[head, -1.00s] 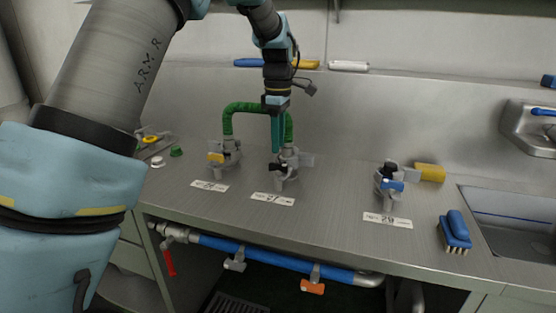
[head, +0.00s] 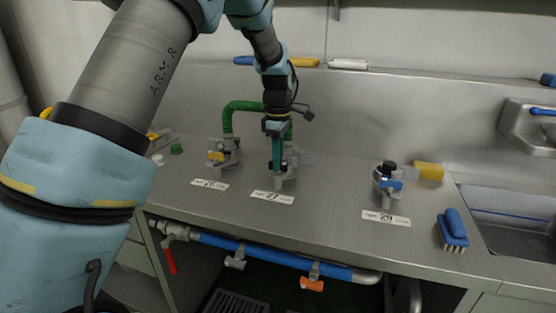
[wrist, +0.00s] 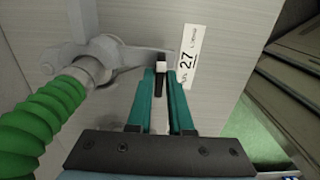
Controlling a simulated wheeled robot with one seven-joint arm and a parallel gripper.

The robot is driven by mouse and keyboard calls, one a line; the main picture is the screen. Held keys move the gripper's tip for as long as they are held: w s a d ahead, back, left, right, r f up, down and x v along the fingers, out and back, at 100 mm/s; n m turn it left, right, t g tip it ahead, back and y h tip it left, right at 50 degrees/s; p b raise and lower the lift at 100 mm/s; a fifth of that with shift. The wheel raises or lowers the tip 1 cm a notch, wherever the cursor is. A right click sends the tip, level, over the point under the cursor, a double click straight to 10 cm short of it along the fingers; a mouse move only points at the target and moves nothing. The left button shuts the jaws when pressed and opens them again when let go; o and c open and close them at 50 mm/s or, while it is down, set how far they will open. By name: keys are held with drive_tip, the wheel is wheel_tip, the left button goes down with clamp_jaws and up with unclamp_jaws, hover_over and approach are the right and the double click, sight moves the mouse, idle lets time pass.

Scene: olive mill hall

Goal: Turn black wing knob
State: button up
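The black wing knob (wrist: 159,80) shows in the wrist view at the fingertips of my gripper (wrist: 161,78). The knob has a pale mark at its end. One teal finger lies on each side of the knob, and the fingers stand apart with no clear grip on it. The knob belongs to the grey valve (head: 287,181) behind the plate marked 27 (head: 272,198). In the head view my gripper (head: 277,168) points down at this valve and hides most of the knob.
A green hose (head: 242,106) arches from this valve to a left valve with a yellow knob (head: 216,157). A right valve (head: 385,185) carries blue and black parts. A blue brush (head: 454,229) lies by the sink (head: 510,215). The counter between is clear.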

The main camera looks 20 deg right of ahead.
clamp_jaws()
